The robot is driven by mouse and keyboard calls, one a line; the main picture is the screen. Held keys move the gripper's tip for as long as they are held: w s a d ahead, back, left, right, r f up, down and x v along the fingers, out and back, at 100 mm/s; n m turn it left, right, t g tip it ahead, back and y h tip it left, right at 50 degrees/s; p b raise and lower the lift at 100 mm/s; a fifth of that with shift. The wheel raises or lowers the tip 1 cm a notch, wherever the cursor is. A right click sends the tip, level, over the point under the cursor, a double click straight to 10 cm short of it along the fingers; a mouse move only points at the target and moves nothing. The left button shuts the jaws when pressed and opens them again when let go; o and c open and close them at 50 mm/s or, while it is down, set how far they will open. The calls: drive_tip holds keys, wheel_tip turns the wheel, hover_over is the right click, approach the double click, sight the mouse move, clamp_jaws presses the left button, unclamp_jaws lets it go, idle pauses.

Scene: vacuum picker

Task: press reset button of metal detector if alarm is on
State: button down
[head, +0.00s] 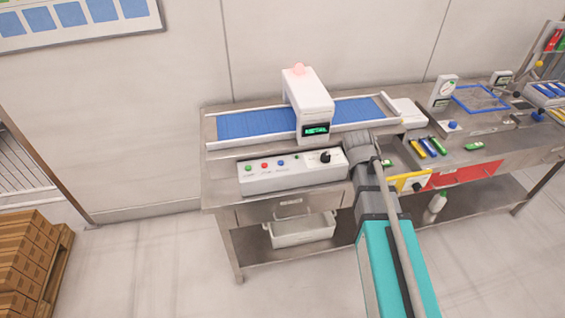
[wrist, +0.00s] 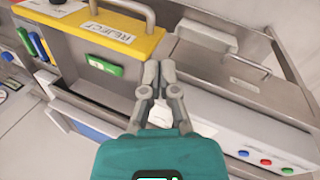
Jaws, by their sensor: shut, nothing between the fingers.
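The white metal detector (head: 308,100) is an arch over a blue conveyor belt (head: 252,124). The lamp (head: 299,69) on its top looks pale red with a soft glow. Its small display (head: 316,130) shows green. In front of it is a white control box (head: 290,172) with a green button (head: 248,168), a red button (head: 264,165), a blue button (head: 281,163) and a black knob (head: 325,157). The labels are too small to read. My gripper (wrist: 158,68) is shut and empty. In the wrist view the red button (wrist: 266,162) is below and right of it, apart.
Several coloured items (head: 428,147) lie on the bench to the right. A white bin (head: 302,231) is on the lower shelf. Stacked boxes (head: 32,262) stand left; floor between is clear.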

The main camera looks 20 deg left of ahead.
drive_tip(key=w+a+r+n+t+h, duration=0.1)
drive_tip(key=w+a+n+t, duration=0.2)
drive_tip(key=a, duration=0.5)
drive_tip(key=w+a+r+n, duration=0.1)
drive_tip(key=w+a+n, duration=0.1)
drive_tip(key=a+n, duration=0.35)
wheel_tip(320, 180, up, 3)
drive_tip(key=n+t, duration=0.3)
drive_tip(key=n, duration=0.2)
hover_over(280, 162)
drive_tip(key=shift+s+a+f, duration=0.1)
drive_tip(key=shift+f, duration=0.1)
wheel_tip(280, 162, down, 8)
drive_tip(key=b, duration=0.8)
drive_tip(key=shift+f+b, duration=0.3)
drive_tip(key=shift+f, duration=0.1)
drive_tip(key=shift+s+f+b, duration=0.1)
drive_tip(key=shift+f+b, duration=0.2)
drive_tip(key=shift+b, duration=0.1)
